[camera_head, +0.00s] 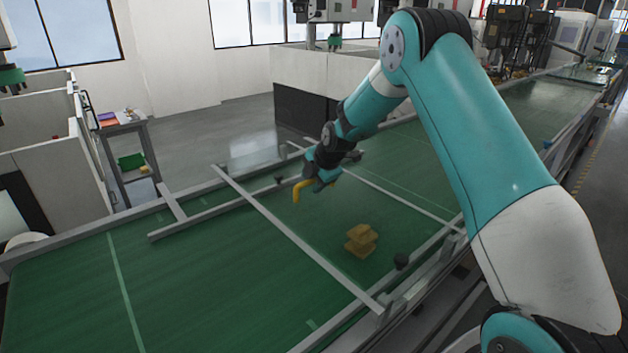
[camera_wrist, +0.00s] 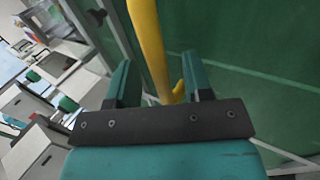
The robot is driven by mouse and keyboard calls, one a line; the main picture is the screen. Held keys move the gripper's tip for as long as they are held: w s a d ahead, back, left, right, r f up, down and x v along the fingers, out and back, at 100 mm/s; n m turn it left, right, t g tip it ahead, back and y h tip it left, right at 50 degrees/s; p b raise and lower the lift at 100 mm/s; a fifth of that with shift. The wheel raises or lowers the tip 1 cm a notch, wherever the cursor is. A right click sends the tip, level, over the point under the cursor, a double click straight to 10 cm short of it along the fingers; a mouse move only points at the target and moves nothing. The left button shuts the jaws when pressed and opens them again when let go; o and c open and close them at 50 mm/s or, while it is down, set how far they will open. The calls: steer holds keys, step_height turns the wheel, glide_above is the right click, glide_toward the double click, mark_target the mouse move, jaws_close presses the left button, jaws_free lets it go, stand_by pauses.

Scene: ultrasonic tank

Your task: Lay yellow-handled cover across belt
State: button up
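My gripper (camera_head: 318,184) is over the far side of the green belt (camera_head: 205,285), pointing down. A bent yellow handle (camera_head: 297,191) shows at its fingertips. In the wrist view the two teal fingers stand apart, and the yellow handle (camera_wrist: 149,45) runs between and past them. A gap shows beside the handle on the right, so the fingers do not look closed on it. I cannot make out the cover panel itself; the gripper hides part of that area.
Stacked amber blocks (camera_head: 360,243) sit on the belt, nearer than my gripper. A grey bar (camera_head: 290,233) crosses the belt left of them. A side table (camera_head: 122,127) stands beyond the belt at left. The belt's left part is clear.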

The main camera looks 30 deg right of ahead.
steer(key=shift+s+f, duration=0.1)
steer(key=shift+f, duration=0.05)
steer(key=b+v, duration=0.4)
steer(key=v, duration=1.3)
steer(key=shift+r+b, duration=0.3)
steer(key=shift+b, duration=0.1)
steer(key=shift+s, duration=0.1)
steer(key=s+a+m+g+y, duration=0.2)
steer(key=s+a+m, duration=0.4)
steer(key=s+a, duration=0.85)
steer(key=s+a+f+m+g, duration=0.1)
steer(key=s+a+m+g, duration=0.1)
steer(key=s, duration=0.7)
steer(key=s+a+f+m+g+y, duration=0.1)
steer(key=s+a+m, duration=0.4)
steer(key=s, duration=0.5)
steer(key=shift+a+f+g, duration=0.5)
steer(key=shift+a+f, duration=0.15)
steer(key=shift+a, duration=0.45)
